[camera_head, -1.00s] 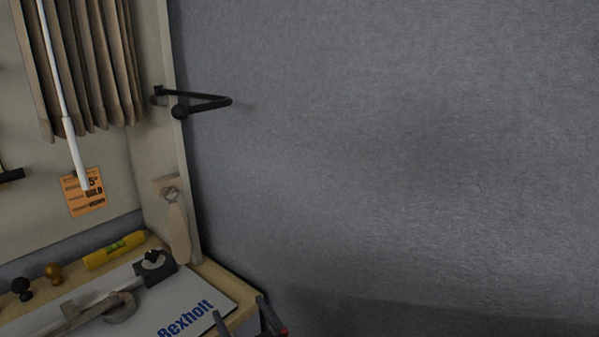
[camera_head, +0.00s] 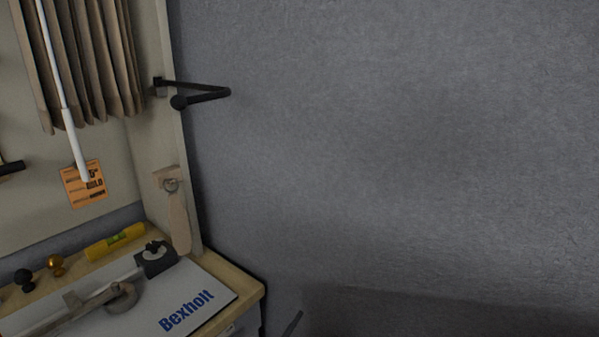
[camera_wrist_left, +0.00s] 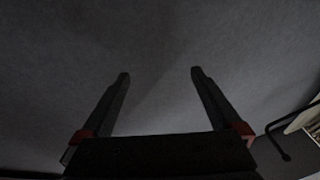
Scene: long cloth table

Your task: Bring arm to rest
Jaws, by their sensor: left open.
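My left gripper (camera_wrist_left: 159,76) shows in the left wrist view with its two dark fingers spread apart and nothing between them. Only bare grey surface lies beyond the fingertips. In the head view a thin dark piece (camera_head: 292,324) shows at the bottom edge, just right of the bench corner; it may be a fingertip of mine. My right gripper is in neither view.
A wooden workbench (camera_head: 252,292) with a white Bexholt board (camera_head: 215,290), a yellow level (camera_head: 115,242) and a black-and-metal tool (camera_head: 155,258) is at lower left. A black bracket (camera_head: 207,93) juts from the cabinet side. The grey wall (camera_head: 400,150) on the right is bare.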

